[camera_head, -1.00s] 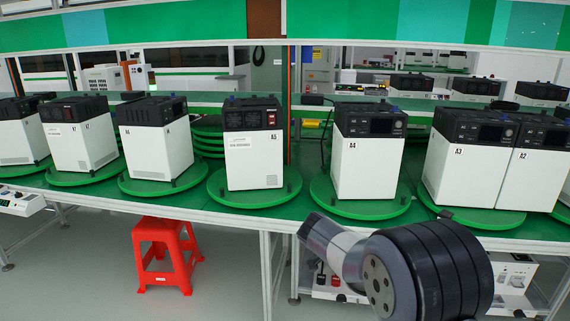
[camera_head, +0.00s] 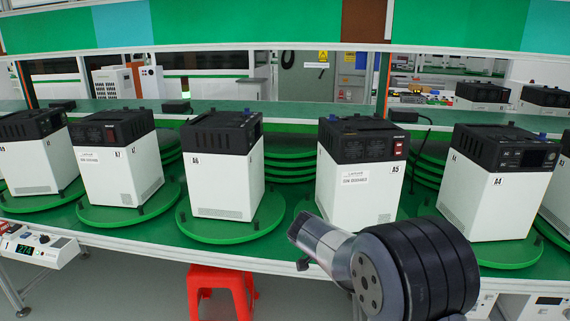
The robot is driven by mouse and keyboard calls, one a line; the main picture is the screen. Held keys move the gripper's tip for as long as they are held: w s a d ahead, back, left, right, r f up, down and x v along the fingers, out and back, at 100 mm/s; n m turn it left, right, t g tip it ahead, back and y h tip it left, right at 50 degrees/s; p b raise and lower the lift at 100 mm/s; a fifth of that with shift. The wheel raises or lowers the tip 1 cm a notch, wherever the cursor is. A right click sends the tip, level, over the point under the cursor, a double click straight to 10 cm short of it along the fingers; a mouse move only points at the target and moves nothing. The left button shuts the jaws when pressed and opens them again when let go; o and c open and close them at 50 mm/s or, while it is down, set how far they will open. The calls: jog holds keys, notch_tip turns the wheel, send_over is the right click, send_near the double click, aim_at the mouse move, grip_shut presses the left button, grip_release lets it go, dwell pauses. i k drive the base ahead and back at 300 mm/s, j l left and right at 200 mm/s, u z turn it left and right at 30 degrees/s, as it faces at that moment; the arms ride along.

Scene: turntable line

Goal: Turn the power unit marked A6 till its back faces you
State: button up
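The power unit marked A6 (camera_head: 215,185) is a white box with a black top. It stands upright on its own round green turntable (camera_head: 200,231), left of the middle. A broad white side with the A6 mark at its upper left and a vent low down is turned to me. A narrower side shows at its right, seen steeply. I see no red switch or serial label on the sides in view. Part of my arm, a grey link with a dark ribbed joint, shows at the lower right, apart from A6. My gripper itself is not in view.
A7 (camera_head: 120,175) stands to the left and A5 (camera_head: 355,185) to the right, each with a label and red switch visible. A4 (camera_head: 495,195) stands further right. A red stool (camera_head: 220,283) is under the bench. The turntables sit close together.

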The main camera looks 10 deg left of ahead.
aim_at(271, 210)
jog(key=i+j, duration=0.15)
jog(key=j, duration=0.25)
jog(key=i+j, duration=0.1)
jog(key=j, duration=0.3)
jog(key=i+j, duration=0.15)
jog(key=j, duration=0.25)
jog(key=i+j, duration=0.1)
jog(key=j, duration=0.3)
jog(key=i+j, duration=0.15)
jog(key=j, duration=0.25)
jog(key=i+j, duration=0.15)
jog(key=j, duration=0.25)
jog(key=i+j, duration=0.15)
jog(key=j, duration=0.15)
jog(key=i+j, duration=0.1)
jog(key=j, duration=0.15)
jog(key=i+j, duration=0.15)
jog(key=j, duration=0.15)
jog(key=i+j, duration=0.15)
jog(key=i, duration=0.2)
jog(key=i+j, duration=0.15)
jog(key=i, duration=0.2)
jog(key=z, duration=0.05)
